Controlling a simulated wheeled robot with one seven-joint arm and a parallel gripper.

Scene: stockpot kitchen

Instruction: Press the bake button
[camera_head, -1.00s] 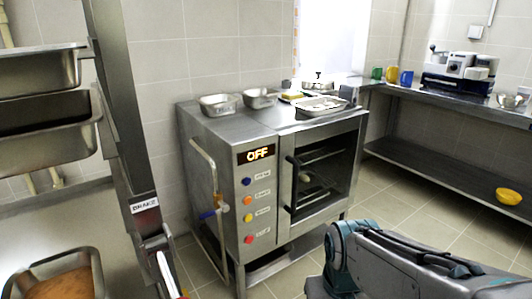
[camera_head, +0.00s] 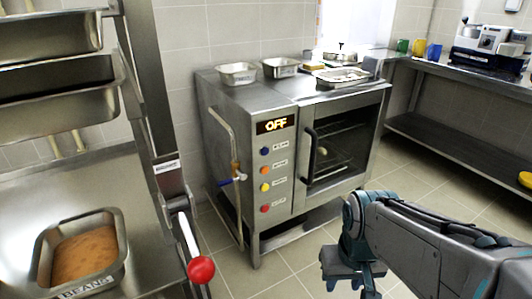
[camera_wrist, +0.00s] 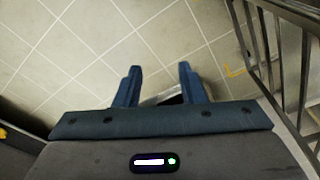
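The oven (camera_head: 279,206) stands ahead with its door shut. Its display (camera_head: 275,125) reads OFF. A column of buttons runs down its front panel: blue (camera_head: 264,151), orange (camera_head: 264,170), yellow (camera_head: 264,187) and red (camera_head: 265,208). Each has a small label beside it, too small to read, so I cannot tell which is the bake button. My gripper hangs low in front of the oven, to the right of the panel and apart from it. In the wrist view my gripper (camera_wrist: 158,80) is open and empty, with tiled floor beyond its fingers.
At left is a steel rack with trays (camera_head: 60,95), a pan labelled BEANS (camera_head: 85,288) and a lever with a red knob (camera_head: 201,270). Small pans (camera_head: 238,73) sit on the oven top. A counter (camera_head: 465,85) with mugs stands at right. Tiled floor before the oven is clear.

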